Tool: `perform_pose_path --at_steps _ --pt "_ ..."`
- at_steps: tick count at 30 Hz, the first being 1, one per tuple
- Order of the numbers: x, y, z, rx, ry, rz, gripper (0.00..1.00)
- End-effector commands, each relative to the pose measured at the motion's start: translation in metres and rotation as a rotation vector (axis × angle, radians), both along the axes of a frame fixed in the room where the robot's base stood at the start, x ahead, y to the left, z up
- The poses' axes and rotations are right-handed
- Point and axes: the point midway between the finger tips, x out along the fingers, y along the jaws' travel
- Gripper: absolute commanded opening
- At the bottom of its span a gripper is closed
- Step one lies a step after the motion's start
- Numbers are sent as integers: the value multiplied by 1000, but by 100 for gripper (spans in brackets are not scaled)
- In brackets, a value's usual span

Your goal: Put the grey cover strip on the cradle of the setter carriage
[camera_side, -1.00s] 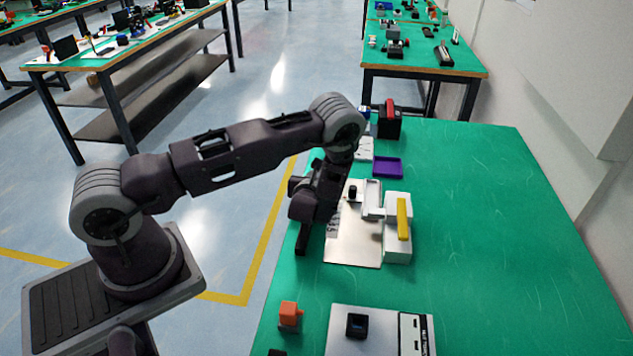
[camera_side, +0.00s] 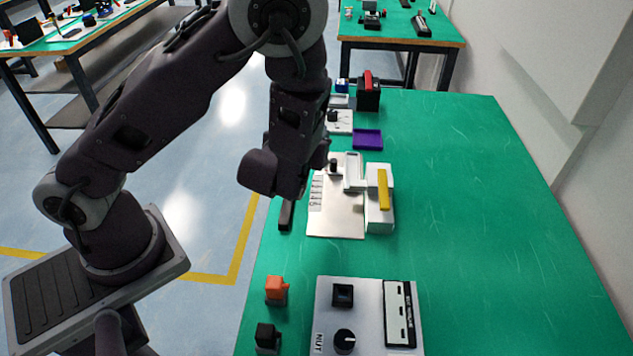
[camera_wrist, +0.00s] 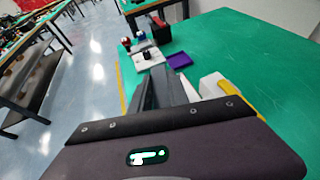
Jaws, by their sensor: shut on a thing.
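My gripper (camera_wrist: 160,88) is shut and points down by the left edge of the green table. In the wrist view long grey pieces show between its jaws; I take the held one to be the grey cover strip, mostly hidden. In the side view a dark bar (camera_side: 286,214) shows below my gripper; I cannot tell if it is a finger or a separate thing. Right of my gripper is a metal plate (camera_side: 335,222) with a pale grey open holder (camera_side: 352,180), perhaps the carriage's cradle. A white block (camera_side: 379,217) with a yellow bar (camera_side: 383,190) stands beside it.
A purple tray (camera_side: 367,139) and a black-and-red unit (camera_side: 368,95) stand farther back. A control panel (camera_side: 370,325) with a knob and an orange piece (camera_side: 276,289) are nearer the front. The right side of the table is clear.

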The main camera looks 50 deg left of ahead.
Motion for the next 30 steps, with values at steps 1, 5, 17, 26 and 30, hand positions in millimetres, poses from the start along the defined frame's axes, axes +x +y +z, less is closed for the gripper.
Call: perform_pose_path --at_steps 1,5,17,26,30 --pt "-7 -8 5 1 -1 -20 0" --pt "-14 -14 10 2 -2 -33 0" --pt "-12 -14 35 -5 -8 -31 0" --pt "-28 6 53 1 -1 144 0" --pt "-51 22 44 2 -1 346 0"
